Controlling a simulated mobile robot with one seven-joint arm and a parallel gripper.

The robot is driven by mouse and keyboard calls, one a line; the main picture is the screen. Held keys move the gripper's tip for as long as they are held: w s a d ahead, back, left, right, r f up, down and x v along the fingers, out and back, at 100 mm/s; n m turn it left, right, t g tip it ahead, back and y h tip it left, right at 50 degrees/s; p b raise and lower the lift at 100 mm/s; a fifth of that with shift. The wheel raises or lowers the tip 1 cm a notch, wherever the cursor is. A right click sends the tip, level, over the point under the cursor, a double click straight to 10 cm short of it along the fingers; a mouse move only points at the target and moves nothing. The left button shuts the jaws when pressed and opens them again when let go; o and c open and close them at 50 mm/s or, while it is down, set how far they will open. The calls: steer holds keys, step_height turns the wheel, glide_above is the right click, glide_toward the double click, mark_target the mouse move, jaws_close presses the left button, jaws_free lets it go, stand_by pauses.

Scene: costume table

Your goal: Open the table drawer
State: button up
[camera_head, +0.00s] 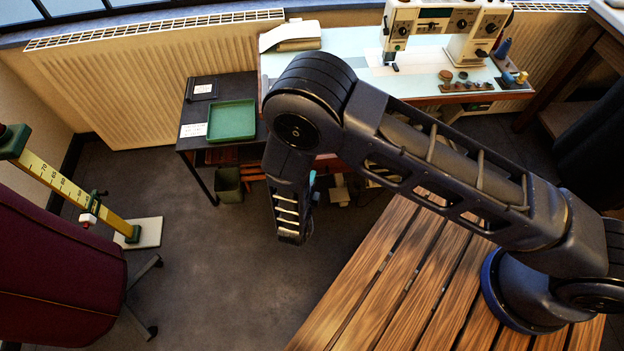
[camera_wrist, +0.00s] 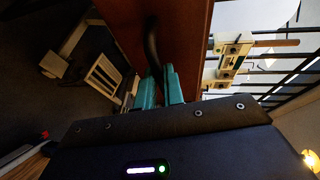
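The sewing table (camera_head: 345,58) has a pale top and a brown front edge in the head view. In the wrist view a reddish-brown panel (camera_wrist: 185,35), apparently the drawer front, fills the upper middle. A dark curved handle (camera_wrist: 152,45) stands along its left side. My gripper (camera_wrist: 161,82) has two teal fingers close together, with the lower end of the handle between them; they look shut on it. In the head view my wrist hangs in front of the table, and only a bit of teal finger (camera_head: 312,180) shows. My arm hides the drawer front there. No drawer gap is visible.
A sewing machine (camera_head: 440,30) and small items stand on the table. A dark side table with a green tray (camera_head: 232,121) is at its left, with a bin (camera_head: 228,184) below. A slatted wooden surface (camera_head: 375,290) lies under my arm.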

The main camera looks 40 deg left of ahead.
jaws_close()
steer(key=s+d, duration=0.8)
steer(key=shift+d, duration=0.15)
steer(key=shift+s, duration=0.1)
steer(key=o, duration=0.6)
jaws_free()
steer(key=v, duration=1)
steer(key=shift+s+d, duration=0.1)
steer(key=shift+s, duration=0.25)
steer(key=shift+r, duration=0.1)
